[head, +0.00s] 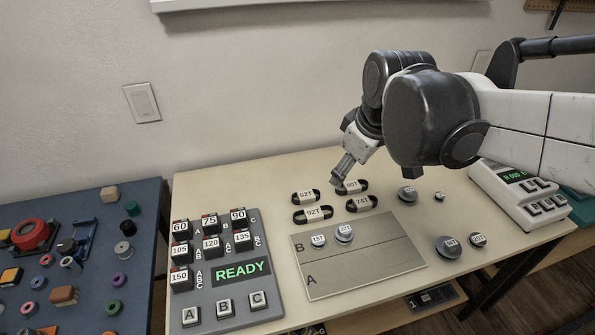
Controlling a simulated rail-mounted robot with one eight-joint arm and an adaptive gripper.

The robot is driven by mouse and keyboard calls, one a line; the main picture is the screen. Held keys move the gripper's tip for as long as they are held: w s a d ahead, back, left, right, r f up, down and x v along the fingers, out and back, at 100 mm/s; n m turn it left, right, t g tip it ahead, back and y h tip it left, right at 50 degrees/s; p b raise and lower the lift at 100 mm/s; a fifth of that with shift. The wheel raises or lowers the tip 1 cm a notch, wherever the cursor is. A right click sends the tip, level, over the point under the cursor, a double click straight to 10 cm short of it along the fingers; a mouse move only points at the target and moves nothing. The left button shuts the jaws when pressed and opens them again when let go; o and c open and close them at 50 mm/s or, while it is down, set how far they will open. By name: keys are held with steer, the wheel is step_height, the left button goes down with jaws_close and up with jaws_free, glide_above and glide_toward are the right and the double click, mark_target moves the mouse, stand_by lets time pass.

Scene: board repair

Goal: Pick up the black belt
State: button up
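Several black belts with white tags lie on the pale table: the 62T belt (306,197), the 60T belt (352,187), the 92T belt (313,215) and the 74T belt (361,204). My gripper (338,180) points down over the group, close to the 60T belt, and covers its back left part. I cannot tell whether it touches that belt. Its fingers are too small in view to tell open from shut. No belt is seen lifted.
A board (357,276) marked A and B carries two grey pulleys. More pulleys (448,247) lie to its right. A grey panel (230,294) reads READY. A white meter (519,195) stands at the right. A blue table (75,215) at the left holds loose parts.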

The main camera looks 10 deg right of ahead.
steer(key=w+a+f+n+g, duration=0.25)
steer(key=w+n, duration=0.35)
steer(key=w, duration=0.3)
steer(key=n+g+p, duration=0.1)
steer(key=n+g, duration=0.1)
steer(key=n, duration=0.4)
glide_toward(306, 194)
steer(key=shift+y, duration=0.4)
steer(key=f, duration=0.2)
steer(key=f+b, duration=0.1)
steer(key=f, duration=0.1)
steer(key=shift+s+d+f, duration=0.15)
steer(key=shift+s+d, duration=0.05)
steer(key=shift+d, duration=0.05)
steer(key=shift+w+a+f+b, duration=0.15)
steer(key=shift+f+b, duration=0.1)
steer(key=shift+f, duration=0.6)
steer(key=shift+s+a+f+b, duration=0.1)
steer(key=shift+a+f+b, duration=0.1)
steer(key=shift+f, duration=0.65)
steer(key=shift+w+a+f+b, duration=0.1)
steer(key=shift+f+b, duration=0.15)
steer(key=shift+f, duration=0.6)
steer(key=c, duration=1.2)
steer(key=shift+c, duration=0.2)
steer(key=shift+r, duration=0.1)
